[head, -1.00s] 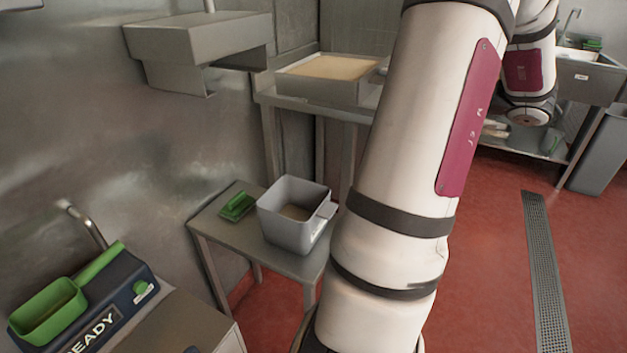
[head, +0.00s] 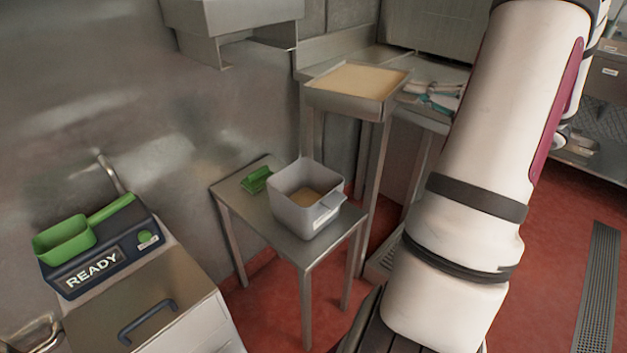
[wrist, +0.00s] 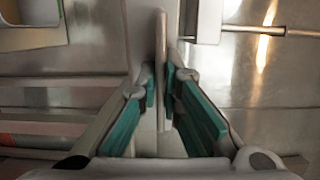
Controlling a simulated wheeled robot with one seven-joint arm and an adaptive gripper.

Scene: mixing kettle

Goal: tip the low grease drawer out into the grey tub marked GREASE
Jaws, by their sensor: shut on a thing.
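A grey tub (head: 290,207) stands upright on a small steel table in the head view. It has a white label that I cannot read and some tan matter in its bottom. In the wrist view my gripper (wrist: 161,88) is shut on a thin, pale grey upright bar (wrist: 161,45). The bar runs between the two teal-padded fingers. I cannot tell whether it belongs to the grease drawer, and no drawer is clearly in view. My gripper is outside the head view, where only my arm shows at right.
A dark READY box (head: 92,268) with a green scoop is at left. Red floor with a drain grate (head: 597,290) is clear at right.

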